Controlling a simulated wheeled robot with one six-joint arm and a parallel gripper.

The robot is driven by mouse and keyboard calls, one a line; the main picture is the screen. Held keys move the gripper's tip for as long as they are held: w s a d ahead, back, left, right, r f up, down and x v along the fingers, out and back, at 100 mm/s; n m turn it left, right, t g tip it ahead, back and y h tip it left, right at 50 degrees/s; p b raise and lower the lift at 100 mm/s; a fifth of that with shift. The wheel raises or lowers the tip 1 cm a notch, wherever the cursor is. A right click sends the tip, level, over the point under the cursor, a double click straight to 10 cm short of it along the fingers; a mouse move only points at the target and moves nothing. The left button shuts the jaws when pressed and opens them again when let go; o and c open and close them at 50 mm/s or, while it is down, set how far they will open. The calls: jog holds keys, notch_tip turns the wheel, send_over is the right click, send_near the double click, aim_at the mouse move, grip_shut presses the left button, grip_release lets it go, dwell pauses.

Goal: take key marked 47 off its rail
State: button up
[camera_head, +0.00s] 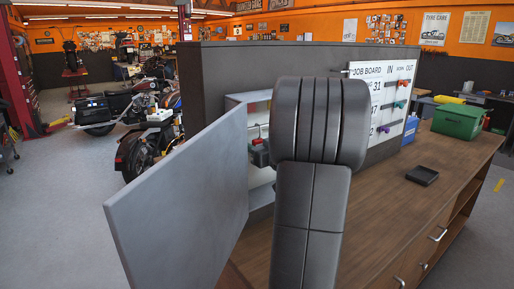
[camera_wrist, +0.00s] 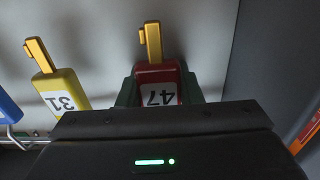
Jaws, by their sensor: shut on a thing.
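The key marked 47 (camera_wrist: 157,86) has a red tag and a yellow end that points up in the wrist view. Its number appears upside down there. My gripper (camera_wrist: 160,92) is shut on it, with a dark green finger on each side of the red tag. In the head view my gripper (camera_head: 260,154) is inside the open cabinet (camera_head: 236,101), largely hidden behind my arm. A bit of the rail (camera_wrist: 22,144) shows at lower left in the wrist view. The gripper body hides where key 47 meets it, so I cannot tell if they touch.
The yellow key marked 31 (camera_wrist: 65,92) and a blue key (camera_wrist: 9,107) hang left of my gripper. The cabinet's side wall is close on the right. The open grey door (camera_head: 180,205) stands left of my arm. The wooden counter (camera_head: 400,205) extends right.

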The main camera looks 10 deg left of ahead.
jog(key=shift+r, duration=0.1)
jog(key=shift+r+b, duration=0.5)
jog(key=b+v, duration=0.6)
jog(key=v, duration=1.2)
jog(key=shift+r, duration=0.25)
jog(key=shift+r+b, duration=0.3)
jog(key=shift+b, duration=0.3)
jog(key=shift+d, duration=0.1)
jog(key=b+v, duration=0.5)
jog(key=v, duration=0.7)
jog(key=shift+b, duration=0.4)
